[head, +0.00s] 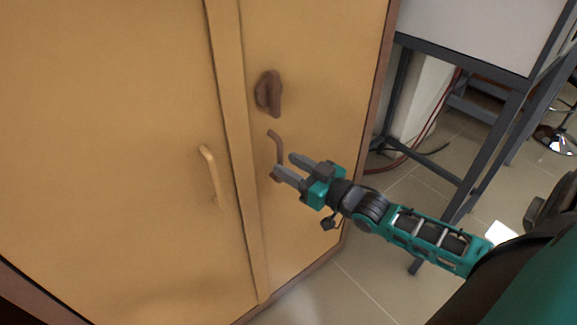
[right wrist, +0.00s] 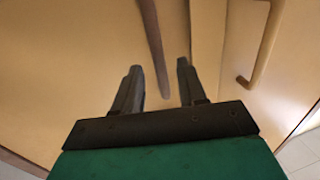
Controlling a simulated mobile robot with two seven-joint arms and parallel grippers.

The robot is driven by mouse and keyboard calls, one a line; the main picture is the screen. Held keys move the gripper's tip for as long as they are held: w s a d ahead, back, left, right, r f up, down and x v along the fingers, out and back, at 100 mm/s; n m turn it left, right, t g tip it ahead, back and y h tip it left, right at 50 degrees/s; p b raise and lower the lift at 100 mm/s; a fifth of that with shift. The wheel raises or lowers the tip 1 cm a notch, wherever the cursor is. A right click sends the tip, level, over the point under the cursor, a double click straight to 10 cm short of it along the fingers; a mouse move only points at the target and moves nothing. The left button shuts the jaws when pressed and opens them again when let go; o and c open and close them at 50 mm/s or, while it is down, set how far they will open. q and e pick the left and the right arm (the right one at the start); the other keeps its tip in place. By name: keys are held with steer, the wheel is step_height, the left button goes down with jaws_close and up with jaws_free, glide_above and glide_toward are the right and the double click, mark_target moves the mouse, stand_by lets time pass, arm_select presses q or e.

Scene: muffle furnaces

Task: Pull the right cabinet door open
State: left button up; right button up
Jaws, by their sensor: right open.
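The right cabinet door (head: 320,60) is tan and stands shut. Its brown bar handle (head: 276,145) is upright, below a dark brown turn latch (head: 268,93). My right gripper (head: 284,163) is open at this handle, with its fingertips by the handle's lower part. In the right wrist view the gripper (right wrist: 158,75) has its two fingers apart, and the brown handle (right wrist: 152,40) runs into the gap between them. I cannot tell whether a finger touches it. Part of the handle is hidden behind the fingers in the head view. My left gripper is not in view.
The left cabinet door (head: 110,130) is shut, with a lighter handle (head: 211,175); this handle also shows in the right wrist view (right wrist: 268,45). A grey metal-framed table (head: 465,62) stands right of the cabinet, with cables on the floor. Tiled floor (head: 375,285) in front of the cabinet is clear.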

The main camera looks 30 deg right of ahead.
steer(key=shift+w+a, duration=0.15)
steer(key=shift+w, duration=0.4)
steer(key=shift+c, duration=0.4)
jaws_close()
